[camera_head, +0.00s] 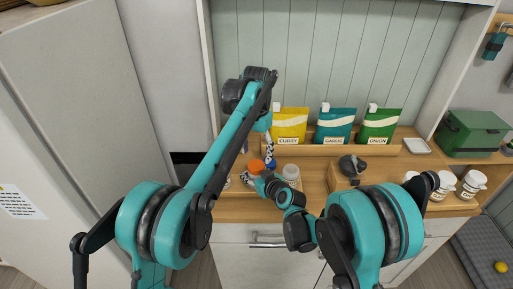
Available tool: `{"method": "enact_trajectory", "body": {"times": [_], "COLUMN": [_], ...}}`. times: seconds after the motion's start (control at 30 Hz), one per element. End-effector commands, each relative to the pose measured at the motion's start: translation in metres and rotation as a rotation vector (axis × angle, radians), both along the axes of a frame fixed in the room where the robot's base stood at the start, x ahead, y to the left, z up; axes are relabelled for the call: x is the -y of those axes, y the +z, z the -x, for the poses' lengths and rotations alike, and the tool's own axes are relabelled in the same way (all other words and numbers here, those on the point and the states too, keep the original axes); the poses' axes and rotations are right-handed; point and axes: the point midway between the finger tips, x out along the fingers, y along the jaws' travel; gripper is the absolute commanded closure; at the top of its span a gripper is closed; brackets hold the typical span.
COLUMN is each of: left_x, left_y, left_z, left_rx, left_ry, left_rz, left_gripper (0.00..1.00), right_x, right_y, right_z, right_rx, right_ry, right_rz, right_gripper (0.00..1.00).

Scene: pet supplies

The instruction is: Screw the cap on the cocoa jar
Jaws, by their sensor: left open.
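An orange cap-like piece (256,166) shows at the counter's middle left, beside the end of my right arm. Whether it sits on a jar or is held is too small to tell. A pale, clear-looking jar (291,172) stands just right of it; its label is not readable. My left gripper (270,159) reaches down from above, close to the orange piece, and is open. My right gripper (262,180) is small and partly hidden at the end of its arm, near the orange piece; its fingers cannot be made out. No cocoa label is readable.
Curry (289,124), garlic (335,125) and onion (381,125) pouches stand on a raised wooden shelf. A dark round object (351,164) sits on a wooden block. White labelled jars (443,181) and a green box (474,132) are at the right. A tall cabinet (80,100) borders the left.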

Motion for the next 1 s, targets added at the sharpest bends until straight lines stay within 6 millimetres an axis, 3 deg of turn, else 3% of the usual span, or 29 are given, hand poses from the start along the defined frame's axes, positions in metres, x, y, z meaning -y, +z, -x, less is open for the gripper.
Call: {"method": "enact_trajectory", "body": {"times": [0.3, 0.5, 1.0], "left_x": [0.0, 0.0, 0.0], "left_y": [0.02, 0.026, 0.025], "left_z": [0.0, 0.0, 0.0], "left_rx": [0.0, 0.0, 0.0], "left_ry": [0.647, 0.896, 0.956], "left_rz": [0.0, 0.0, 0.0], "left_gripper": [0.34, 0.34, 0.34], "right_x": [0.0, 0.0, 0.0], "right_y": [0.001, 0.001, 0.001], "right_z": [-0.001, -0.001, -0.001], "right_rx": [0.002, 0.002, 0.002], "right_ry": [-0.001, -0.001, -0.001], "right_rz": [-0.001, -0.001, -0.001], "right_gripper": [1.0, 1.0, 1.0]}}
